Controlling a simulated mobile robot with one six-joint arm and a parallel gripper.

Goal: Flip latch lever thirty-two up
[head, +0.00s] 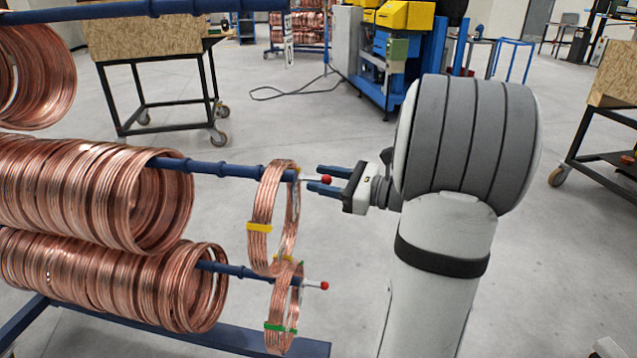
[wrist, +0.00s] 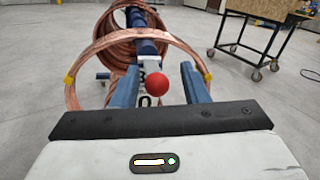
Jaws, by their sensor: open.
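A latch lever with a red ball knob (head: 326,180) sticks out from the end of the upper blue bar (head: 225,169), roughly in line with it. My gripper (head: 322,180) is open at this bar end, its blue fingers around the knob. In the wrist view the red knob (wrist: 158,90) shows between the two fingers (wrist: 160,84), with gaps on both sides. A label (wrist: 153,86) behind the knob is partly hidden, and I cannot read its full number. A second lever with a red knob (head: 324,286) sticks out from the lower bar.
A copper coil with a yellow tag (head: 259,228) hangs near the upper bar's end; one with a green tag (head: 281,328) hangs below. Thick coil rows (head: 95,195) fill the bars at left. A wheeled cart (head: 150,40) stands behind.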

